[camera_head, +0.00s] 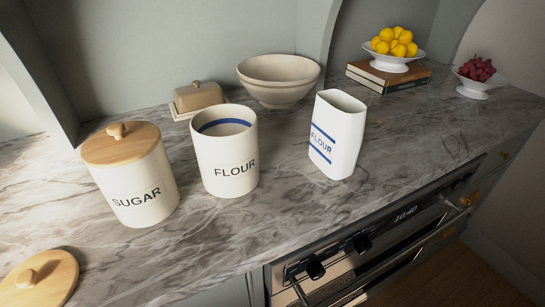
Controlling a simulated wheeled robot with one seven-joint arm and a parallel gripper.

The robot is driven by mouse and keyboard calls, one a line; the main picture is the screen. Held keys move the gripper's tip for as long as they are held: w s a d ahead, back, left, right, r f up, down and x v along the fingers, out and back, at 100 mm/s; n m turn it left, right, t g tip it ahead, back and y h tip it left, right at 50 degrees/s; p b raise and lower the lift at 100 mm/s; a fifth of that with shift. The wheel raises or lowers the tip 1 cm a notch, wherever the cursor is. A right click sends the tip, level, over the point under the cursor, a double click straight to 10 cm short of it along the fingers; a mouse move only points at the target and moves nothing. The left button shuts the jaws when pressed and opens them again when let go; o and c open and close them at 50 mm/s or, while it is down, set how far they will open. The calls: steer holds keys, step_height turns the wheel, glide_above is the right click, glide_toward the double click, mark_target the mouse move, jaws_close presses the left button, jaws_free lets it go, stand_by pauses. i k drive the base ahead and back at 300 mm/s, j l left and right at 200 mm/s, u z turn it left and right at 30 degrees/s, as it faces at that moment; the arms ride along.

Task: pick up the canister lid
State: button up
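A round wooden canister lid (40,280) with a small knob lies flat on the marble counter at the lower left, partly cut off by the picture's edge. A similar wooden lid (120,143) sits on the white canister marked SUGAR (135,188). The white canister marked FLOUR (230,160) stands to its right with its top open, showing a blue band inside. My gripper is not in view.
A white flour bag-shaped container (337,138) stands on the marble counter (250,235). Behind are a butter dish (198,97), a bowl (279,80), lemons (394,42) over books, and grapes (477,69). An oven (375,245) is below the front edge.

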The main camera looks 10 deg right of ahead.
mark_target(48, 278)
steer(key=u, duration=1.25)
